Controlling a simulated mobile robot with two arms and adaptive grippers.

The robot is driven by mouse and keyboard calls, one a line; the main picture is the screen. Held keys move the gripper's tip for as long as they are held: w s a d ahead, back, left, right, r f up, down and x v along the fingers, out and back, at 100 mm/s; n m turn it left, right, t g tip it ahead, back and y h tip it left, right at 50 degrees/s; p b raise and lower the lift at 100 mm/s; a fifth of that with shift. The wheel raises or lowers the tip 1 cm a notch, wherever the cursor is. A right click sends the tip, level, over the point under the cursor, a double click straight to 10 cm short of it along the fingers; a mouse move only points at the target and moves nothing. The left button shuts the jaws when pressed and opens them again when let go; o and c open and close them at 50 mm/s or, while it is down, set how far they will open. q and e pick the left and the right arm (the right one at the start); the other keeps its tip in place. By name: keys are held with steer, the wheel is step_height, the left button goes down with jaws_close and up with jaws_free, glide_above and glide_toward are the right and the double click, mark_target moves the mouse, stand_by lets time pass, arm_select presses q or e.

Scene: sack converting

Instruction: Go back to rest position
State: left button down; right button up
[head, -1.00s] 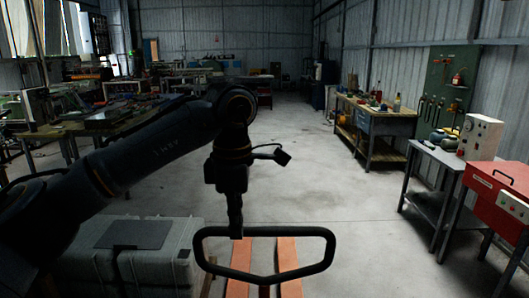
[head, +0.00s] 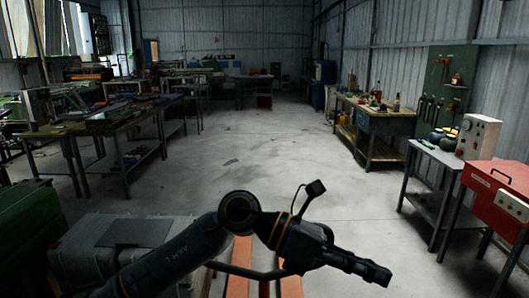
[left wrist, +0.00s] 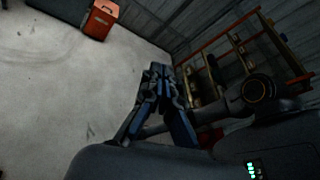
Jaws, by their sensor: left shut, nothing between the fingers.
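My left gripper (head: 376,273) shows low in the head view, right of the middle. Its arm comes in from the bottom left, bends at a raised elbow, and the gripper points right and slightly down. In the left wrist view its blue-and-black fingers (left wrist: 157,78) are together with nothing between them. It is clear of the benches. My right gripper is in neither view.
A black loop handle (head: 233,269) and orange forks (head: 241,252) are partly hidden behind my arm. A grey case (head: 75,245) stands at left. A red cabinet (head: 497,192) and a grey table (head: 437,155) stand at right. The middle floor is open.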

arm_select(q)
steer(key=w+a+r+n+t+h, duration=0.3)
steer(key=r+n+t+h, duration=0.35)
steer(key=n+h, duration=0.4)
steer(key=w+a+n+t+y, duration=0.4)
steer(key=w+a+n+t, duration=0.25)
steer(key=n+t, duration=0.7)
steer(key=w+a+f+n+t+y, duration=0.4)
steer(key=a+f+n+t+y, duration=0.2)
steer(key=a+f+n+y, duration=0.45)
steer(key=s+a+f+n+g+y, duration=0.2)
steer(key=a+f+n+g+y, duration=0.15)
steer(key=f+n, duration=0.3)
steer(key=s+a+f+n+g+y, duration=0.2)
steer(key=a+f+n+y, duration=0.3)
steer(key=f, duration=0.3)
steer(key=s+a+f+n+g+y, duration=0.1)
steer(key=s+a+f+n+g, duration=0.4)
steer(key=s+f, duration=0.6)
steer(key=s+a+f+g, duration=0.3)
steer(key=s+f+g, duration=0.4)
steer(key=s, duration=0.8)
step_height(320, 180, down, 27)
steer(key=s+g, duration=0.1)
steer(key=s, duration=0.1)
steer(key=s+a+f+g, duration=0.1)
steer(key=s+a+f, duration=0.2)
steer(key=s+f, duration=1.3)
